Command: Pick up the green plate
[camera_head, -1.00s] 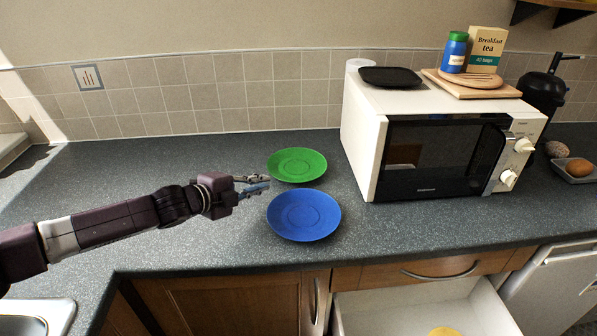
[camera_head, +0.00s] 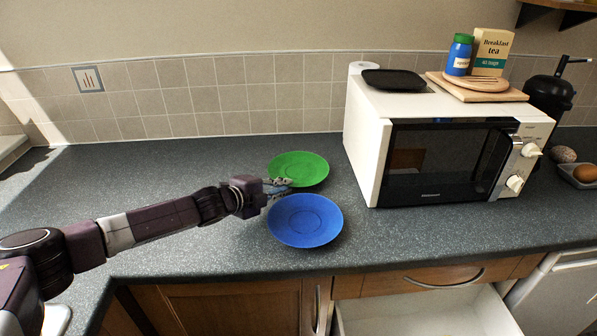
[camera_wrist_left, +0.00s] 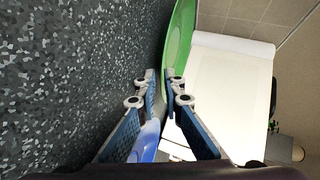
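The green plate (camera_head: 298,168) lies on the counter behind the blue plate (camera_head: 305,220), left of the microwave. My left gripper (camera_head: 284,187) is at the green plate's near-left edge, low over the counter. In the left wrist view, its fingertips (camera_wrist_left: 162,82) are apart with a narrow gap, and the green plate's rim (camera_wrist_left: 180,40) runs down to the gap. The right finger overlaps the rim. I cannot tell whether either finger touches it. A sliver of the blue plate (camera_wrist_left: 146,142) shows between the fingers, nearer the camera. My right gripper is not in view.
The white microwave (camera_head: 367,150) stands close to the right of the plates, with a dark tray (camera_head: 393,79) and a wooden board (camera_head: 490,93) on top. An open drawer (camera_head: 430,315) is below the counter's front edge. The counter left of the plates (camera_head: 150,180) is clear.

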